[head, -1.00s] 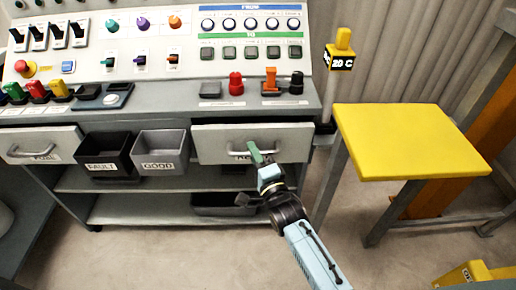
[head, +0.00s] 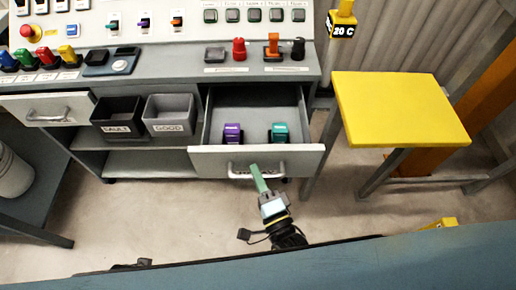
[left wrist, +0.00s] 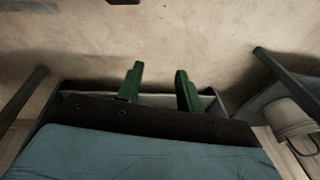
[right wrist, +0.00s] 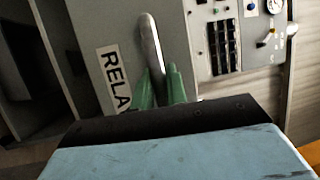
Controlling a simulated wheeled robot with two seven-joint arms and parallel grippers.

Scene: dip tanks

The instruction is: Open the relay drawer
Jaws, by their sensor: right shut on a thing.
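The relay drawer (head: 305,158) stands pulled out from the bench in the head view, its inside showing. A purple relay (head: 233,133) and a teal relay (head: 279,132) stand in it. My right gripper (head: 255,168) is shut on the drawer's handle (head: 236,173). In the right wrist view the green fingers (right wrist: 160,72) close on the pale handle bar (right wrist: 150,40), beside a label (right wrist: 114,78) partly readable as "RELA". My left gripper (left wrist: 159,69) shows only in the left wrist view, its green fingers apart with nothing between them, over the floor.
A FAULT bin (head: 118,118) and a GOOD bin (head: 169,115) hang left of the drawer. A yellow-topped table (head: 398,108) stands to the right. Bare floor (head: 180,222) lies in front.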

